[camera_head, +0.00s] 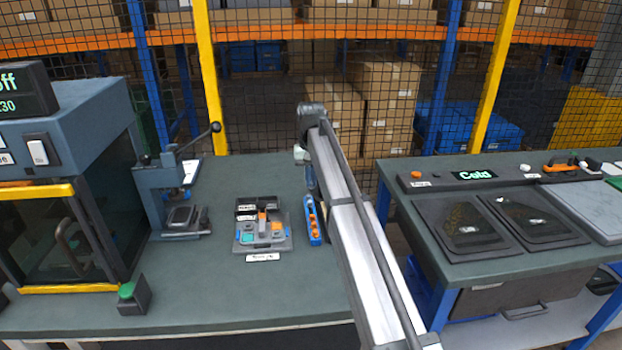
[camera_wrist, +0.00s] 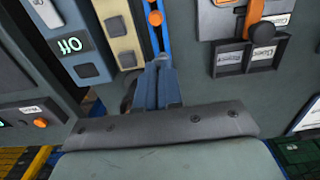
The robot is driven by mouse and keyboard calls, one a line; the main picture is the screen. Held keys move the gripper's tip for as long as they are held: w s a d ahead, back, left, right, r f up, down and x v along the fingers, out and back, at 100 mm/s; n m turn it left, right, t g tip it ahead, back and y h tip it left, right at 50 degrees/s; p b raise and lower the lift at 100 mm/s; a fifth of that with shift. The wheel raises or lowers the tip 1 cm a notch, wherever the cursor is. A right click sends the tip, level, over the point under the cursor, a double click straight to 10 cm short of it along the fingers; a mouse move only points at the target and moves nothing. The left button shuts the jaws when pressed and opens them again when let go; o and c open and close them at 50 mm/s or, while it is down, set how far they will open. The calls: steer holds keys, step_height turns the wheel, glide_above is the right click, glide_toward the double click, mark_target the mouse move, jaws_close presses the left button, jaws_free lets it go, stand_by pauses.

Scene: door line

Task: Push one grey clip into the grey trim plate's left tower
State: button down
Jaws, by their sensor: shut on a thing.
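My gripper (camera_wrist: 162,62) is shut, its blue-grey fingers close together beside the end of a blue rail (camera_wrist: 157,38). What it holds is small and mostly hidden between the fingers, so I cannot tell its colour. In the head view the gripper (camera_head: 311,186) is partly hidden by my arm, above the far end of the blue rail (camera_head: 314,226) with orange parts on it. A grey tray (camera_head: 282,244) with orange and teal parts is left of the rail. I cannot make out the grey trim plate or its left tower for certain.
A lever press (camera_head: 160,190) stands on the left of the table, with a dark plate under it. A blue-grey machine (camera_head: 90,85) and a green button box (camera_head: 132,297) are further left. A second bench (camera_head: 480,262) is on the right, across a gap. The front table surface is clear.

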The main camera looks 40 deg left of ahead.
steer(key=s+a+n, duration=0.1)
steer(key=s+a, duration=0.5)
steer(key=s, duration=0.2)
glide_above(248, 228)
steer(key=shift+w+a+f+m, duration=0.25)
steer(key=shift+m, duration=0.25)
steer(key=shift+f, duration=0.1)
steer(key=shift+f, duration=2.75)
steer(key=shift+f, duration=1.2)
